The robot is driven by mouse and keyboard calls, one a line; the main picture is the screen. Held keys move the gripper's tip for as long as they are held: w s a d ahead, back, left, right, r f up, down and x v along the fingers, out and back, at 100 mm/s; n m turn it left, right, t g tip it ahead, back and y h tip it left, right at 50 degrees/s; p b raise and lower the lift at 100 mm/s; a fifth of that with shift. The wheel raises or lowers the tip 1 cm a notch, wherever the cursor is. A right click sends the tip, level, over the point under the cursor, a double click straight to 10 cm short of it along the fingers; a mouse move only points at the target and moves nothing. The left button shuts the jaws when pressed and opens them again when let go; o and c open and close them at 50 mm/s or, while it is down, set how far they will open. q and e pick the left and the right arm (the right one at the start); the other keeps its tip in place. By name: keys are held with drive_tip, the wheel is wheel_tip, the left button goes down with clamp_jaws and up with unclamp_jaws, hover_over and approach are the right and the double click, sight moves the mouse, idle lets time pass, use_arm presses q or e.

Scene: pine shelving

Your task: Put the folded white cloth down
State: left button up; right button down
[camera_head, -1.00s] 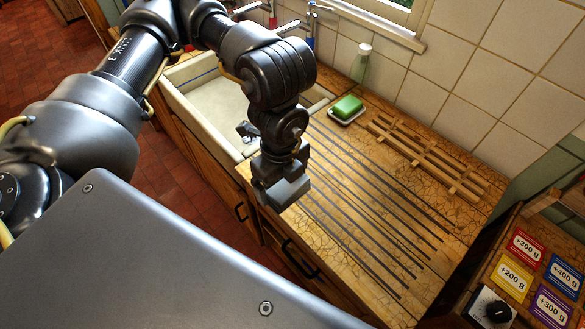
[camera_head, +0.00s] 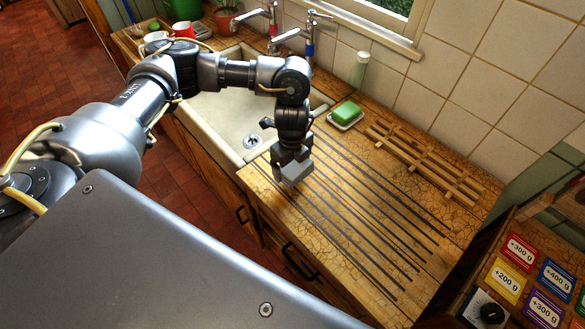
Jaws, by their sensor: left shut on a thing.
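My left gripper (camera_head: 294,174) points down over the left part of the grooved wooden drainboard (camera_head: 375,225), just right of the sink. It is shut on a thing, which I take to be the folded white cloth. A pale grey, squared shape shows at the gripper's end, but I cannot tell cloth from finger there. No separate white cloth shows on the drainboard. I cannot tell whether the gripper's end touches the wood. My right gripper is not in view.
A white sink (camera_head: 225,118) with taps lies left of the drainboard. Weight cards (camera_head: 522,250) lie at right. The drainboard's middle is clear.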

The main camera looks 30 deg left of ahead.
sight(292, 170)
use_arm(q)
drive_tip(key=f, duration=0.1)
drive_tip(key=f+p, duration=0.1)
drive_tip(key=f, duration=0.1)
drive_tip(key=shift+w+a+f+p, duration=0.1)
drive_tip(key=shift+w+a+p, duration=0.05)
drive_tip(key=shift+w+p, duration=0.15)
drive_tip(key=shift+s, duration=0.1)
drive_tip(key=shift+f, duration=0.15)
drive_tip(key=o, duration=0.5)
drive_tip(key=shift+o, duration=0.6)
